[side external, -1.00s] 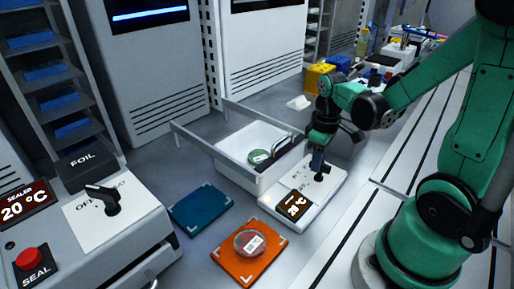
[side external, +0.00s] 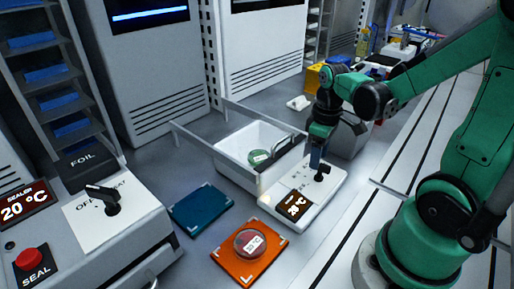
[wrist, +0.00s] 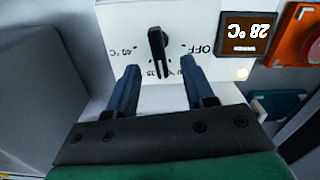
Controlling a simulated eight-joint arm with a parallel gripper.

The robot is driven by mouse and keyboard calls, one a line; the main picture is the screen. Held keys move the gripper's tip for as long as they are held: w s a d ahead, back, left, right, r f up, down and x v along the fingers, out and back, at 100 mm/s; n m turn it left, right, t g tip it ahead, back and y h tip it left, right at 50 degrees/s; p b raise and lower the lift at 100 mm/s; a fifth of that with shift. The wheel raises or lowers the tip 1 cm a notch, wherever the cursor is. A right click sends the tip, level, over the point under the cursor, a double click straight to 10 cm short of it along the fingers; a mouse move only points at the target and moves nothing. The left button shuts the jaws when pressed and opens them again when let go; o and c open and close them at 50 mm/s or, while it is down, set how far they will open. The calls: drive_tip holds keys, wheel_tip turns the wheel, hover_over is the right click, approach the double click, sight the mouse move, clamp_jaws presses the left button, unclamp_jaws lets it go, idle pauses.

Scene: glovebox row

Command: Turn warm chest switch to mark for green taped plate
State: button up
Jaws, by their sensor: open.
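The warm chest (side external: 221,155) is a white open bin. A green-taped plate (side external: 257,156) lies inside it. Its control panel (side external: 305,213) carries a black switch (side external: 321,174), which also shows in the wrist view (wrist: 157,48). The switch handle stands nearly vertical in the wrist view, its lower end near the 35 mark; 40 °C and OFF labels lie to either side. The display (wrist: 247,32) reads 28 °C, upside down there. My gripper (wrist: 161,78) is open, with its blue fingers apart below the handle and no visible contact. The lower scale is partly hidden by a finger.
An orange mat (side external: 233,268) with a clear dish (side external: 249,242) and a blue mat (side external: 200,208) lie left of the panel. A sealer (side external: 150,240) with its own knob (side external: 103,197) stands at the left. Tall white cabinets stand behind the chest.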

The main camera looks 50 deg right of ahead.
drive_tip(key=shift+r, duration=2.05)
drive_tip(key=w+a+r+m+t, duration=0.2)
drive_tip(key=w+a+r+t, duration=0.1)
drive_tip(key=a+t, duration=0.55)
drive_tip(key=n+g, duration=0.2)
drive_tip(key=g, duration=0.6)
hover_over(323, 164)
drive_tip(key=f, duration=0.3)
drive_tip(key=shift+w+a, duration=0.1)
drive_tip(key=shift+a, duration=0.1)
drive_tip(key=shift+d+f+g, duration=0.15)
drive_tip(key=shift+g, duration=0.1)
drive_tip(key=shift+f, duration=2.7)
